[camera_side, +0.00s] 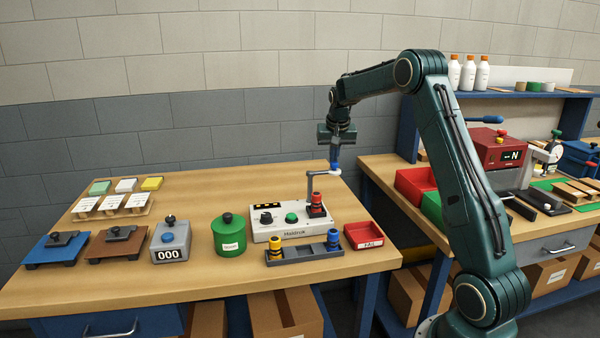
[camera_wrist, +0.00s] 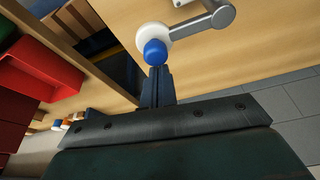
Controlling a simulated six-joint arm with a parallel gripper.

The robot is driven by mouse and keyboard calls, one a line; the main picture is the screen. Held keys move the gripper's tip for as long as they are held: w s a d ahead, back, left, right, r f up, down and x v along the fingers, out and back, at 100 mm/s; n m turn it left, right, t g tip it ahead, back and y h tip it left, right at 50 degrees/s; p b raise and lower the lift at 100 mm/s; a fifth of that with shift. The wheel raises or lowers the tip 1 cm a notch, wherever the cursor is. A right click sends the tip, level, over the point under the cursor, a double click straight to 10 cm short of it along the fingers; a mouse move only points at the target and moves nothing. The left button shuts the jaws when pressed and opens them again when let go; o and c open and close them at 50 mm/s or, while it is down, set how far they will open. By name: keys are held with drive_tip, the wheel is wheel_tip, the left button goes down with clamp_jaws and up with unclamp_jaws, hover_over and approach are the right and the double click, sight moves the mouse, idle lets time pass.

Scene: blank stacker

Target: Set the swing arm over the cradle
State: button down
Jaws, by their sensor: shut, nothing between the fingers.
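The grey swing arm (camera_side: 321,173) sits on a post at the back of the white machine marked Holdrick (camera_side: 294,234). It points right, with a white disc and a blue knob (camera_side: 335,166) at its free end. In the wrist view the arm (camera_wrist: 203,22), white disc (camera_wrist: 180,30) and blue knob (camera_wrist: 155,52) show near the top. My gripper (camera_side: 335,161) is shut and empty, its fingertips (camera_wrist: 157,72) close to the knob; I cannot tell if they touch. A red-topped black piece (camera_side: 316,206) stands on the machine's right end; I cannot tell whether it is the cradle.
A grey tray (camera_side: 286,257) with yellow and blue-topped pieces lies in front of the machine. A red bin (camera_side: 363,235) is to its right, a green canister (camera_side: 228,236) to its left. A second bench with red and green bins (camera_side: 415,183) stands at right.

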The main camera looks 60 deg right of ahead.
sight(337, 171)
drive_tip(key=shift+s+a+m, duration=0.2)
drive_tip(key=shift+s+m, duration=0.1)
drive_tip(key=shift+m, duration=0.2)
drive_tip(key=s+a+m, duration=0.1)
drive_tip(key=m, duration=0.1)
drive_tip(key=a+m+g, duration=0.1)
drive_tip(key=shift+s+m+h, duration=0.4)
drive_tip(key=a+m+g, duration=0.1)
drive_tip(key=m, duration=0.1)
drive_tip(key=s+a+m+g, duration=0.1)
drive_tip(key=a+m, duration=0.3)
drive_tip(key=m, duration=0.1)
drive_tip(key=shift+s+g, duration=0.2)
drive_tip(key=shift+g, duration=0.2)
drive_tip(key=shift+w+a+m+g+y, duration=0.2)
drive_tip(key=shift+a+m, duration=0.45)
drive_tip(key=shift+m, duration=0.2)
drive_tip(key=shift+w+a+m+g+y, duration=0.2)
drive_tip(key=shift+a+m, duration=0.5)
drive_tip(key=shift+m, duration=0.1)
drive_tip(key=shift+w+a+m+g+y, duration=0.2)
drive_tip(key=shift+a+m, duration=0.45)
drive_tip(key=shift+m, duration=0.2)
